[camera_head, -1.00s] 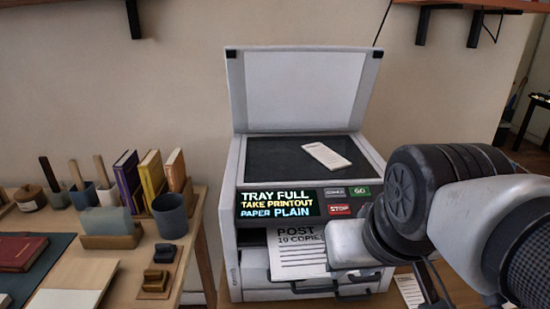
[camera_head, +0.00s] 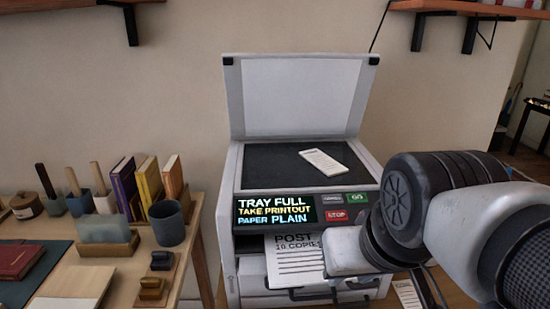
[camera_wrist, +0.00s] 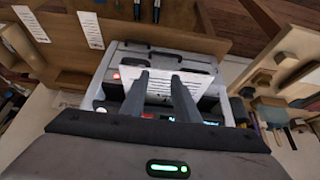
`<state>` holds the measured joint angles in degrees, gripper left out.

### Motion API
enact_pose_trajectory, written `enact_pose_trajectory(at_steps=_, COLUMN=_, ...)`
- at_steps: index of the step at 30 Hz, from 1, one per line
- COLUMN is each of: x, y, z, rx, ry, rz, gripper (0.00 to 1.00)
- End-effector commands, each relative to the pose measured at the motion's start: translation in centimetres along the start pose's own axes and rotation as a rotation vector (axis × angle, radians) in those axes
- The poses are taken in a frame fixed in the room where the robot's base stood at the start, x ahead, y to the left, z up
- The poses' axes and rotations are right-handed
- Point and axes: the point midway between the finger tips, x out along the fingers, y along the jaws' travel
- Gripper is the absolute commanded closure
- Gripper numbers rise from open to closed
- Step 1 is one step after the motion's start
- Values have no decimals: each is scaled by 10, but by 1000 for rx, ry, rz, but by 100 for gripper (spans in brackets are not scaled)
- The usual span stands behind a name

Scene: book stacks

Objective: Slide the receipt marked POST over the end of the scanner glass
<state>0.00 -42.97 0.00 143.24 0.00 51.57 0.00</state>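A white receipt (camera_head: 322,160) lies flat and slanted on the dark scanner glass (camera_head: 270,167), towards its right side; its small heading is unreadable. The scanner lid (camera_head: 300,95) stands open. A sheet headed POST, 10 COPIES (camera_head: 292,262) sticks out of the output slot below the display. My gripper (camera_wrist: 159,76) is in front of the machine, below the glass and by the right side of this sheet. In the wrist view its two fingers are apart, with white paper showing between and beyond them. In the head view the fingertips are hidden.
The display (camera_head: 275,208) reads TRAY FULL, TAKE PRINTOUT, PAPER PLAIN. GO (camera_head: 357,197) and STOP (camera_head: 337,216) buttons sit beside it. Another slip (camera_head: 410,296) lies on the stand at right. A desk with books, a dark cup (camera_head: 167,222) and stamps is at left.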

Motion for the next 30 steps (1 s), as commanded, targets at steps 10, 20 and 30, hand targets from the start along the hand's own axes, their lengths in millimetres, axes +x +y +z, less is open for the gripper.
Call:
enact_pose_trajectory(at_steps=10, x=-33, y=-2, z=-55, rx=-210, ry=-79, rz=27, gripper=100)
enact_pose_trajectory(at_steps=20, x=-58, y=-25, z=-214, rx=-934, ry=-349, rz=2, gripper=100)
enact_pose_trajectory(at_steps=30, x=-13, y=-56, z=-306, rx=-1494, ry=-548, rz=-158, gripper=100)
